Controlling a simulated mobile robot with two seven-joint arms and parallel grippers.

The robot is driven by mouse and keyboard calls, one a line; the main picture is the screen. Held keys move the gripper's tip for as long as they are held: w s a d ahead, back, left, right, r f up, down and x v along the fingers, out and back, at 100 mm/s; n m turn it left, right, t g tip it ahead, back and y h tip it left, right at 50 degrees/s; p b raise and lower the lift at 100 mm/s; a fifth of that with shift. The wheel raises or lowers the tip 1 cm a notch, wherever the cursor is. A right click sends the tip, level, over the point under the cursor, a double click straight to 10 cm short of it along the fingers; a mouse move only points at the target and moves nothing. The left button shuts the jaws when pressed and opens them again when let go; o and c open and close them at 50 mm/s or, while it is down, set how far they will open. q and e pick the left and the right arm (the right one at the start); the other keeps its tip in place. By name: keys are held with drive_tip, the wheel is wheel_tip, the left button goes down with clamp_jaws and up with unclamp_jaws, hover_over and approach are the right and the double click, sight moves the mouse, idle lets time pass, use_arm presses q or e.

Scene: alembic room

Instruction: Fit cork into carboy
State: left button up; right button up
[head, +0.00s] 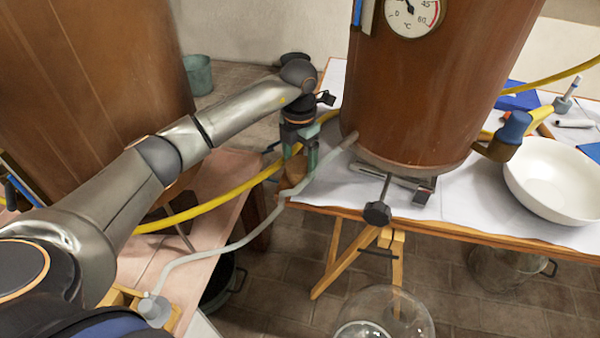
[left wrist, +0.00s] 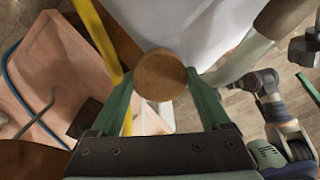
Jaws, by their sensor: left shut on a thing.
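The cork (head: 294,173) is a brown, round-topped stopper held between the green fingers of my left gripper (head: 299,160). In the left wrist view, the cork's round face (left wrist: 160,74) shows between the two fingertips. The gripper points downward and holds the cork in front of the white-covered table's left end. The clear glass carboy (head: 383,318) is at the bottom of the head view, below and to the right of the gripper. The carboy is cut off by the frame edge. The cork is well apart from it.
A copper vessel with a dial (head: 425,85) stands on the white-covered table (head: 470,205). A white bowl (head: 555,180) is at the right. A yellow hose (head: 215,202) and a pale tube (head: 235,243) run close to the gripper. A wooden trestle leg (head: 345,262) stands behind the carboy.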

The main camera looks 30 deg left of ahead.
use_arm(q)
drive_tip(key=shift+r+p, duration=0.9)
drive_tip(key=shift+r, duration=0.3)
